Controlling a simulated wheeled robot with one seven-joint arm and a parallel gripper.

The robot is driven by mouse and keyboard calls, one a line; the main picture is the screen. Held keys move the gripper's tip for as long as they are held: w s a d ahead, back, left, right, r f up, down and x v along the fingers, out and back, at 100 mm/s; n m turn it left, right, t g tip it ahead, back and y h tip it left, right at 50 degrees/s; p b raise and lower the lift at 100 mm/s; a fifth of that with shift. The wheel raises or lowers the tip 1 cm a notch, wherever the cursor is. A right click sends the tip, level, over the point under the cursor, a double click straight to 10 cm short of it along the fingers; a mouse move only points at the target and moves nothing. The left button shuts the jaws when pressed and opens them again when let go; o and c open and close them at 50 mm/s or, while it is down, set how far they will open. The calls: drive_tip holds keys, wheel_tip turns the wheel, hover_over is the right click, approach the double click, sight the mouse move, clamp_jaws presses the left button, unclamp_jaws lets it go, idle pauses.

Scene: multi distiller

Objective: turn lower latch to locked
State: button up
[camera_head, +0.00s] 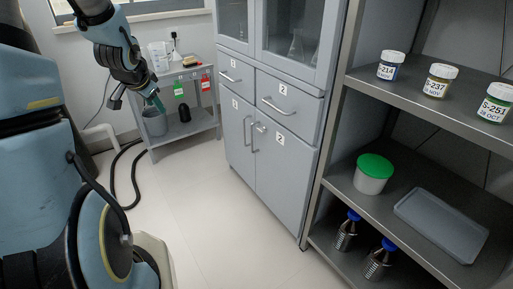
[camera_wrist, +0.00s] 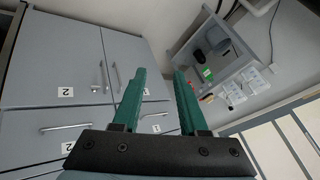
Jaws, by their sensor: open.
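The grey cabinet (camera_head: 225,135) has two lower doors with vertical handles meeting near the middle. A small latch-like piece (camera_head: 261,128) shows beside the handles, at the top of the right lower door; its turn position is too small to tell. In the wrist view the cabinet doors (camera_wrist: 85,75) fill the left side, with a small piece (camera_wrist: 97,88) beside the handles. My gripper (camera_head: 156,104) hangs left of the cabinet, apart from it, in front of the small table. Its green fingers (camera_wrist: 160,75) are spread, with nothing between them.
Open shelving with jars (camera_head: 437,82), a green-lidded tub (camera_head: 373,174) and a tray (camera_head: 440,222) stands right. Floor before the cabinet is clear.

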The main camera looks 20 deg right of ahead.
drive_tip(key=w+d+f+m+t+h+b, duration=0.2)
drive_tip(key=w+d+f+m+h+b, duration=0.4)
drive_tip(key=w+d+f+m+b, duration=0.6)
drive_tip(key=s+d+f+m+g+h+b, duration=0.4)
drive_tip(key=d+f+m+g+h+b, duration=0.2)
drive_tip(key=d+f+m+h+b, duration=0.6)
drive_tip(key=w+d+f+n+y+b, duration=0.1)
drive_tip(key=d+y, duration=0.1)
drive_tip(key=d, duration=0.9)
drive_tip(key=shift+w+d+f, duration=0.15)
drive_tip(key=shift+w+d, duration=0.25)
clamp_jaws()
